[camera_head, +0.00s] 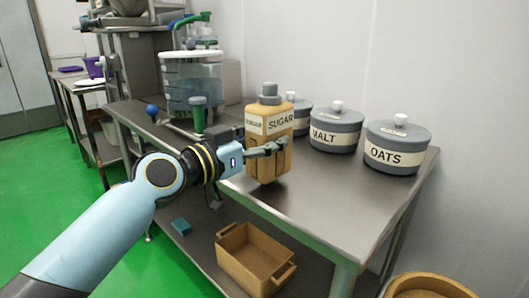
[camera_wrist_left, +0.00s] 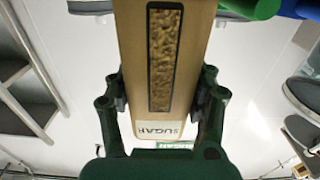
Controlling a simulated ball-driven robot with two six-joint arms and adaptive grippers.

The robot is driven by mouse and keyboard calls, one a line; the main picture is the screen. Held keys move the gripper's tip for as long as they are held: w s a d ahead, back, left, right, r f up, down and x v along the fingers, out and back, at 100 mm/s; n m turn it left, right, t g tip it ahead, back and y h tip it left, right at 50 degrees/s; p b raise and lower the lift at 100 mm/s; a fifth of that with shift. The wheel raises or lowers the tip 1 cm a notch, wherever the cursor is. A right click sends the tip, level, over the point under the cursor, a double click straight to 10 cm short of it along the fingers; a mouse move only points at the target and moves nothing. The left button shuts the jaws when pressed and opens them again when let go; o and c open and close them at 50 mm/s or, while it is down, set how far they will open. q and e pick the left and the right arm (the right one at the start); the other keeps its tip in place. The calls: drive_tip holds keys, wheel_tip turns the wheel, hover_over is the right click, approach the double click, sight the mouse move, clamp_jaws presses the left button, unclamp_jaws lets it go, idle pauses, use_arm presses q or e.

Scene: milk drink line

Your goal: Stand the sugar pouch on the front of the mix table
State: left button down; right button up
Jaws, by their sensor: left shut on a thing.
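The sugar pouch (camera_head: 270,165) is a tan upright block with a grey cap and a white SUGAR label. It is at the front edge of the steel mix table (camera_head: 330,205) in the head view. I cannot tell whether its base touches the top. My left gripper (camera_head: 273,147) comes in from the left and is shut on the pouch around its middle. In the left wrist view the pouch (camera_wrist_left: 190,50), with a dark-framed window, sits between both fingers of the gripper (camera_wrist_left: 160,95). My right gripper is not in view.
Jars marked MALT (camera_head: 336,130) and OATS (camera_head: 397,148) stand behind and to the right, with another jar (camera_head: 298,115) partly hidden. The table's front right is bare. A tan crate (camera_head: 250,262) sits below.

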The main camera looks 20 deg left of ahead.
use_arm(q)
drive_tip(key=shift+f, duration=0.7)
drive_tip(key=shift+f+b, duration=0.15)
drive_tip(key=shift+b, duration=0.15)
drive_tip(key=shift+c, duration=2.2)
unclamp_jaws()
